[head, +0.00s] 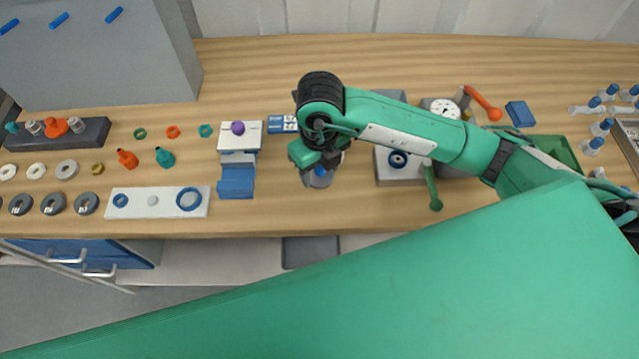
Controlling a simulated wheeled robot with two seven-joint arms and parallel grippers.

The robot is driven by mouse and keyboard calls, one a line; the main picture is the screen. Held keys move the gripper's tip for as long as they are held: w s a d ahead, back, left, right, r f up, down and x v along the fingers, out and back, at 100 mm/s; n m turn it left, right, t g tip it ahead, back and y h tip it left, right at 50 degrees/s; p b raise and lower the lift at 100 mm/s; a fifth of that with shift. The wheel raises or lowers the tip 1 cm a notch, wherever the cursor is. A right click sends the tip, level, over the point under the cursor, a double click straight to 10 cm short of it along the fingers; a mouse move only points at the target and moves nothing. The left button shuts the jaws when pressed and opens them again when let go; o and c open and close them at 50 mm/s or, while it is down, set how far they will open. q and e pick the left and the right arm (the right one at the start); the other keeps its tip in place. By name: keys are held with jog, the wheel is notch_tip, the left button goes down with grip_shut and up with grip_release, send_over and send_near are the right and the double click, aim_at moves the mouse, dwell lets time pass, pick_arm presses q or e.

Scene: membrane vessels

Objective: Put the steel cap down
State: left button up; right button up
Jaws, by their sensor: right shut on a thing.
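My right gripper (320,165) points down over the middle of the bench, seen from above and partly covered by its own wrist. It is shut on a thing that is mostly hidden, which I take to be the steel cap. Just below the jaws a grey round body with a blue spot (320,178) shows near the bench's front part. I cannot tell whether it is the cap or a vessel under it, nor whether the held thing touches anything. My left gripper is not in view.
Left of the gripper stand a blue and white block fixture (236,180) and a white plate with rings (158,203). A dark rack (85,133) and several loose rings lie farther left. A grey-white fixture (402,172) with a green handle (433,190) stands close on the right.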

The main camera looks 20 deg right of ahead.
aim_at(320, 177)
notch_tip(320, 177, down, 3)
jog(key=shift+f, duration=0.2)
notch_tip(320, 177, down, 4)
jog(key=shift+r+p, duration=0.1)
jog(key=shift+p, duration=0.5)
jog(key=shift+f, duration=0.3)
jog(key=shift+f, duration=0.1)
jog(key=o, duration=0.7)
jog(key=shift+f, duration=0.1)
jog(key=shift+c, duration=0.2)
jog(key=o, duration=0.4)
